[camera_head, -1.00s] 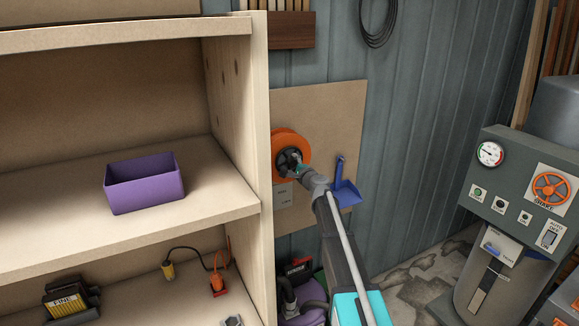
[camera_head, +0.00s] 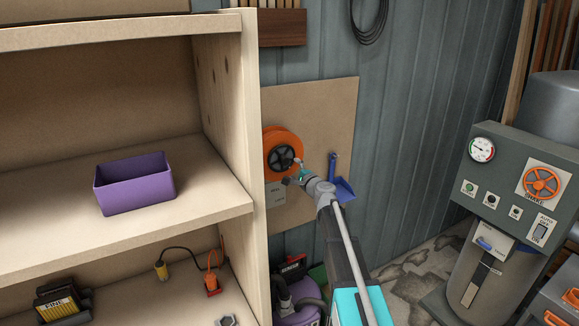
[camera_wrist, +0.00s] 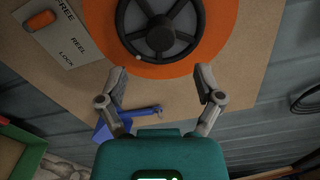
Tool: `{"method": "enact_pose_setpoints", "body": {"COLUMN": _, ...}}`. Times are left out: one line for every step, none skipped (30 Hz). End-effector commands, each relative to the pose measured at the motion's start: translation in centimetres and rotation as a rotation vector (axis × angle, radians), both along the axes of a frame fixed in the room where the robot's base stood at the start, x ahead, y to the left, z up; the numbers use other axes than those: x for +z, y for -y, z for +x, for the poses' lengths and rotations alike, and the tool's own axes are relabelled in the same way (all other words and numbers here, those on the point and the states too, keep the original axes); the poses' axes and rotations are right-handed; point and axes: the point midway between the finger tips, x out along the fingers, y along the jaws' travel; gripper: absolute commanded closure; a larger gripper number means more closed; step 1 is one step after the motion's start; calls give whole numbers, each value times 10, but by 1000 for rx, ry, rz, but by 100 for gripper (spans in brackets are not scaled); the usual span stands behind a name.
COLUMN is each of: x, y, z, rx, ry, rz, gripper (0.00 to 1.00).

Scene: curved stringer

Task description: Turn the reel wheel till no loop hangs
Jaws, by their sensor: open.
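The reel is an orange disc (camera_head: 271,146) with a dark spoked wheel (camera_head: 282,158), mounted on a tan board on the wall. In the wrist view the dark wheel (camera_wrist: 159,42) and orange rim (camera_wrist: 118,56) fill the top middle. My gripper (camera_wrist: 161,80) is open and empty, its fingertips apart just below the wheel. In the head view my gripper (camera_head: 297,173) is at the wheel's lower right. A label plate (camera_wrist: 62,25) reading FREE, REEL and LOCK, with an orange lever (camera_wrist: 40,20), is beside the reel. No hanging loop shows at the reel.
A blue dustpan (camera_head: 343,187) hangs right of the reel, close to my arm. The wooden shelf unit (camera_head: 246,120) stands left of the reel, with a purple bin (camera_head: 135,183) on it. A grey machine (camera_head: 508,190) with an orange wheel stands at right.

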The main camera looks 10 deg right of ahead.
Motion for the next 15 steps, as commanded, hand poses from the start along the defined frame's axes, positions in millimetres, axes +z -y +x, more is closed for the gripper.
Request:
{"method": "enact_pose_setpoints", "body": {"x": 0, "y": 2, "z": -12, "rx": -1, "ry": 0, "rz": 0, "gripper": 15}}
{"method": "enact_pose_setpoints", "body": {"x": 0, "y": 4, "z": -17, "rx": -1, "ry": 0, "rz": 0, "gripper": 15}}
{"method": "enact_pose_setpoints", "body": {"x": 0, "y": 5, "z": -22, "rx": -1, "ry": 0, "rz": 0, "gripper": 15}}
{"method": "enact_pose_setpoints", "body": {"x": 0, "y": 7, "z": -26, "rx": -1, "ry": 0, "rz": 0, "gripper": 15}}
{"method": "enact_pose_setpoints", "body": {"x": 0, "y": 8, "z": -29, "rx": -1, "ry": 0, "rz": 0, "gripper": 15}}
{"method": "enact_pose_setpoints", "body": {"x": 0, "y": 9, "z": -34, "rx": -1, "ry": 0, "rz": 0, "gripper": 15}}
{"method": "enact_pose_setpoints", "body": {"x": 0, "y": 11, "z": -36, "rx": 0, "ry": 0, "rz": 0, "gripper": 15}}
{"method": "enact_pose_setpoints", "body": {"x": 0, "y": 11, "z": -39, "rx": 0, "ry": -1, "rz": 0, "gripper": 15}}
{"method": "enact_pose_setpoints", "body": {"x": 0, "y": 12, "z": -42, "rx": 0, "ry": -1, "rz": 0, "gripper": 15}}
{"method": "enact_pose_setpoints", "body": {"x": 0, "y": 13, "z": -43, "rx": 0, "ry": -1, "rz": 0, "gripper": 15}}
{"method": "enact_pose_setpoints", "body": {"x": 0, "y": 13, "z": -45, "rx": 0, "ry": -1, "rz": 0, "gripper": 15}}
{"method": "enact_pose_setpoints", "body": {"x": 0, "y": 14, "z": -46, "rx": 0, "ry": -1, "rz": 0, "gripper": 15}}
{"method": "enact_pose_setpoints", "body": {"x": 0, "y": 14, "z": -47, "rx": 0, "ry": -1, "rz": 0, "gripper": 15}}
{"method": "enact_pose_setpoints", "body": {"x": 0, "y": 14, "z": -48, "rx": 0, "ry": -1, "rz": 0, "gripper": 15}}
{"method": "enact_pose_setpoints", "body": {"x": 0, "y": 15, "z": -48, "rx": 0, "ry": -1, "rz": 0, "gripper": 15}}
